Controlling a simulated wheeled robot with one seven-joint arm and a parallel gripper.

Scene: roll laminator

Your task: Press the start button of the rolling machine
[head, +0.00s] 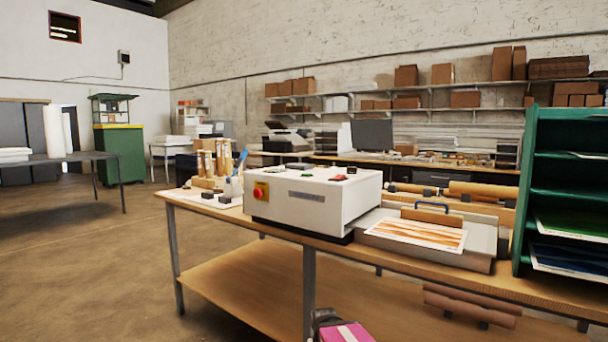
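The rolling machine (310,205) is a white box on a wooden-topped table, right of the picture's middle. On its top are a small green button (352,170), a small red button (339,177), a dark panel and small dark controls. No label is readable, so I cannot tell for sure which one is the start button. A larger red knob (260,191) on a yellow plate sits on its front left face. A grey bed (480,245) with a patterned orange and white sheet (416,235) adjoins the machine on the right.
The table (225,212) has a lower shelf and metal legs. A green shelf rack (525,190) stands at its right end. Wooden holders (208,165) stand left of the machine. A dark, pink and white object (343,331) cuts the bottom edge. The floor (80,255) at left is clear.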

